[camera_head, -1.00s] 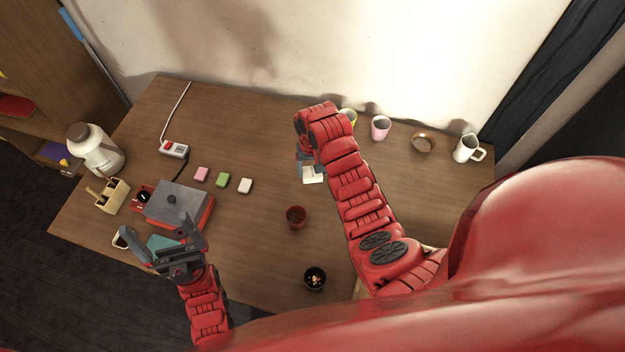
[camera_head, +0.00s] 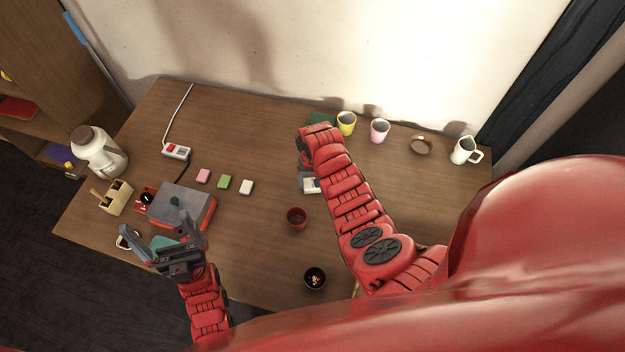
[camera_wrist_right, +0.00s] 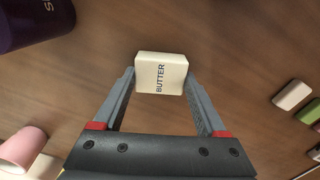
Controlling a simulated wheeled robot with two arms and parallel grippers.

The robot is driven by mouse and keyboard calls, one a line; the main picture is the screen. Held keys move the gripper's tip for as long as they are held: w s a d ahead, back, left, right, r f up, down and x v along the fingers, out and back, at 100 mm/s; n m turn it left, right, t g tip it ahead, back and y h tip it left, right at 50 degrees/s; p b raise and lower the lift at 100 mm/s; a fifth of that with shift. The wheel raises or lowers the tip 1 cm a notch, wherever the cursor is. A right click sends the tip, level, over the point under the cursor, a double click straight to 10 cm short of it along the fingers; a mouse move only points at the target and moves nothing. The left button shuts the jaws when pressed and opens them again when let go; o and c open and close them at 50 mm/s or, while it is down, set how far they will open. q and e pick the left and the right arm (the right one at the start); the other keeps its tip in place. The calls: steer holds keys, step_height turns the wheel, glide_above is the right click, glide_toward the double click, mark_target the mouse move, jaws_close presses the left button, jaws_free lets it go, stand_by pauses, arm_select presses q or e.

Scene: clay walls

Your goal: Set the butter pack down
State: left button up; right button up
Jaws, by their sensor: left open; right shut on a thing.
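The butter pack (camera_wrist_right: 160,73), a cream block lettered BUTTER, sits between the fingertips of my right gripper (camera_wrist_right: 160,85) in the right wrist view. The gripper is shut on it, over the brown tabletop. I cannot tell whether the pack touches the table. In the head view the pale pack (camera_head: 312,186) shows partly at the end of my right arm, which hides part of it and much of the gripper. My left gripper (camera_head: 162,237) is open and empty at the table's front left, near a grey and red box (camera_head: 181,205).
Pink, green and white blocks (camera_head: 224,182) lie to the left of the pack. A dark red cup (camera_head: 296,218) and a dark pot (camera_head: 315,278) stand nearer me. Yellow and pink mugs (camera_head: 380,131), a bowl and a white jug line the back. The table's middle left is fairly clear.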

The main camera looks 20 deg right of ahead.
steer(key=o, duration=1.4)
